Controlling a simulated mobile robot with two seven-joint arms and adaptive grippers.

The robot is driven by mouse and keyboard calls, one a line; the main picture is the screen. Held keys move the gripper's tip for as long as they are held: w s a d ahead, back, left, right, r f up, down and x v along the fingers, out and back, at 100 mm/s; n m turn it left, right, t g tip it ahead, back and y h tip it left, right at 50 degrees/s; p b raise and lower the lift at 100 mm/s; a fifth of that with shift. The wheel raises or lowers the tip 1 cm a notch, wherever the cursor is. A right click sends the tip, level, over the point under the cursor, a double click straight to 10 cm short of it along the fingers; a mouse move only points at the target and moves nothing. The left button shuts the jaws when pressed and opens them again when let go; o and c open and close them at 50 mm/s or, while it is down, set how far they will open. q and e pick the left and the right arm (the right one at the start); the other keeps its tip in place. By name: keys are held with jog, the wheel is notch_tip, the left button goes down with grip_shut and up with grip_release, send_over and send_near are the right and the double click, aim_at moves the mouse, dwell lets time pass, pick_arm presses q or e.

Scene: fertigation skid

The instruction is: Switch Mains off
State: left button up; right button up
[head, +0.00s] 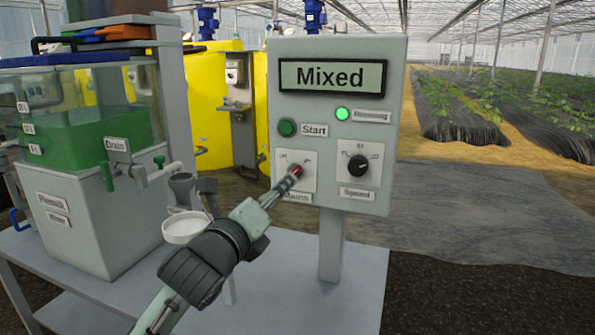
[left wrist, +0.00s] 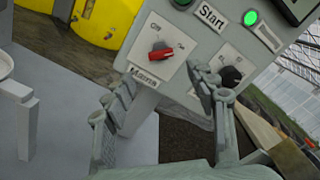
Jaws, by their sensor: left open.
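The grey control panel (head: 325,215) stands on a post and its screen (head: 333,77) reads "Mixed". The red Mains knob (head: 297,170) is at its lower left, partly hidden by my left gripper (head: 279,188). In the left wrist view the red knob (left wrist: 161,54) sits on a white plate, turned roughly sideways, with the label Mains (left wrist: 144,76) below it. My left gripper (left wrist: 163,82) is open, its two fingers apart on either side of the knob's line. The fingers appear short of the knob; contact cannot be told. My right gripper is not seen.
A green Start button (head: 287,128), a lit green Running lamp (head: 342,113) and a black Speed knob (head: 358,165) share the panel. A tank of green liquid (head: 85,135) with a Drain valve stands at left. A white cup (head: 185,228) is near my arm.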

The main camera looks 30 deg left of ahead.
aim_at(294, 173)
pick_arm(q)
jog(key=x, duration=0.7)
jog(key=shift+b, duration=0.45)
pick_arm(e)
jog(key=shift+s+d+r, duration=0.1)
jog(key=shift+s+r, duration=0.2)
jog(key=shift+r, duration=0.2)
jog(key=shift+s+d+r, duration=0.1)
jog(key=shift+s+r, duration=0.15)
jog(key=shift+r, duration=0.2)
pick_arm(q)
jog(key=shift+w+r, duration=0.1)
jog(key=c, duration=1.2)
jog(key=shift+o, duration=0.2)
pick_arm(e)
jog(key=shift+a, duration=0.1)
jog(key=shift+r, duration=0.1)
